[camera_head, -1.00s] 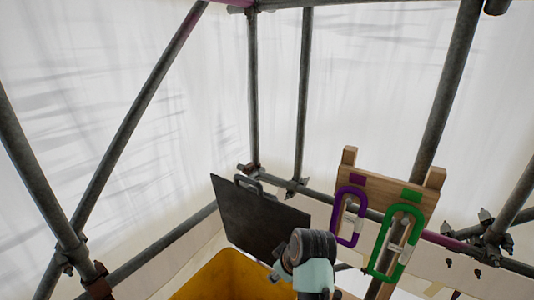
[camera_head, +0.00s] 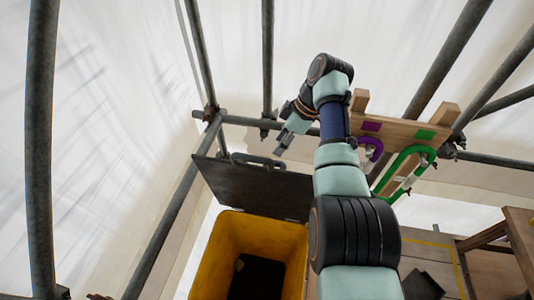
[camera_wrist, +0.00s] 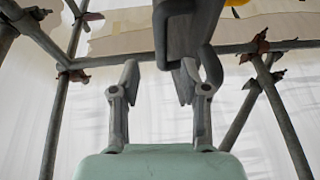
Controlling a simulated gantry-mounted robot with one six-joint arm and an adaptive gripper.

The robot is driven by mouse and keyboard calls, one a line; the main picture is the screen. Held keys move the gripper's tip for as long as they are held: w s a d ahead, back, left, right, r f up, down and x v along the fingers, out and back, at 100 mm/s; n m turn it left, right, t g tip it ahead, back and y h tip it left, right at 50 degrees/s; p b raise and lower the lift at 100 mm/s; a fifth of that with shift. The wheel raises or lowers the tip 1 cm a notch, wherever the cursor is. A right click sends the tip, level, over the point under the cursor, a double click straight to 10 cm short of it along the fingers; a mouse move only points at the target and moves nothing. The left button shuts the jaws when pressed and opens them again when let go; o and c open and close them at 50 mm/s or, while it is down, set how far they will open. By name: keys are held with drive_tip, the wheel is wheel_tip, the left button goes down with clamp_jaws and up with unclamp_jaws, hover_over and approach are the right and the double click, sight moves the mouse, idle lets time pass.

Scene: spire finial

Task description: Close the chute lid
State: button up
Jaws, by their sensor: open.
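The chute (camera_head: 205,272) is a yellow open-topped bin at the lower middle of the head view. Its dark grey lid (camera_head: 250,190) stands raised at the back edge, with the opening uncovered. A grey handle (camera_head: 258,160) sits on the lid's top edge. My gripper (camera_head: 279,152) is open and close to the handle's right end in the head view. In the wrist view my gripper (camera_wrist: 160,75) has its fingers spread. A dark grey part, apparently the lid or handle, is close by the right finger. I cannot tell whether they touch.
Scaffold poles (camera_head: 268,60) surround the place, with white sheeting behind. Wooden planks (camera_head: 435,250) lie at the lower right.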

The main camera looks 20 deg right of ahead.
drive_tip(key=x, duration=0.7)
drive_tip(key=shift+a+f, duration=0.15)
drive_tip(key=shift+f, duration=0.05)
drive_tip(key=shift+c, duration=0.3)
clamp_jaws()
